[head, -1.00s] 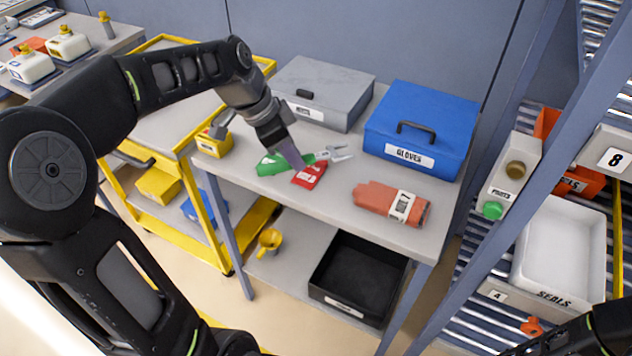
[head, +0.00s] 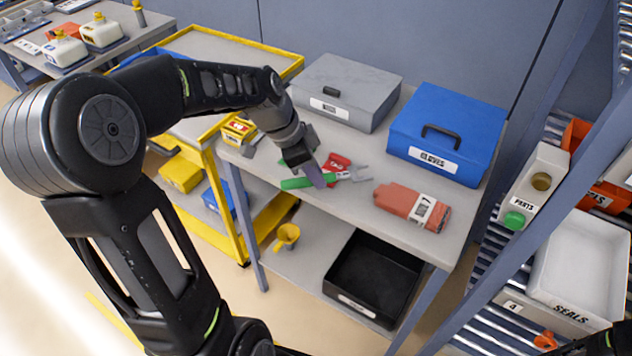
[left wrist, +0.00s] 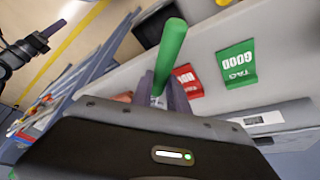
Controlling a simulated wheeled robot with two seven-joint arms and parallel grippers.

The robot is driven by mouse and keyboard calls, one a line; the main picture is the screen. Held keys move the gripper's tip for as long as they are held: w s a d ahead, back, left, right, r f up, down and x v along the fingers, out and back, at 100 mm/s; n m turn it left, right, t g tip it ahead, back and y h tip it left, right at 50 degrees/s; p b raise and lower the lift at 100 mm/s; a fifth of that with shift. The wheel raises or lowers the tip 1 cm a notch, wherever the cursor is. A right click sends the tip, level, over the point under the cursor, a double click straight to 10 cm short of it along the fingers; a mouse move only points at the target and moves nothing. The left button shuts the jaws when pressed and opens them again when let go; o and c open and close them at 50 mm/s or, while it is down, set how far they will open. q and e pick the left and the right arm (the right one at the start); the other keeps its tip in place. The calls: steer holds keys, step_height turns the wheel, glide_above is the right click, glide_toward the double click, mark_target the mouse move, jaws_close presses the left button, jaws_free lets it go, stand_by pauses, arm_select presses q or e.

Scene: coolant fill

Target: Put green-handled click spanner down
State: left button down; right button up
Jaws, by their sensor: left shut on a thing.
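My left gripper (head: 318,178) is shut on the green-handled click spanner (head: 295,184) over the front part of the grey bench top (head: 345,208). The spanner lies roughly level, its grey open jaw to the right; I cannot tell whether it touches the bench. The left wrist view shows its green handle (left wrist: 172,48) rising from between the purple fingers (left wrist: 162,95). A red tag (head: 337,162) lies just behind the spanner. A green tag (left wrist: 237,64) lies beside it, mostly hidden by my gripper in the head view. My right gripper (left wrist: 42,38) shows only partly in the left wrist view.
A grey box (head: 345,88) and a blue gloves box (head: 447,130) stand at the back of the bench. An orange-red device (head: 412,206) lies to the right. A yellow trolley (head: 225,185) adjoins the left side.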

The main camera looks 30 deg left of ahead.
arm_select(q)
steer(key=shift+f, duration=1.85)
steer(key=shift+f, duration=0.15)
steer(key=c, duration=1.3)
jaws_free()
steer(key=v, duration=1.2)
steer(key=shift+b, duration=0.35)
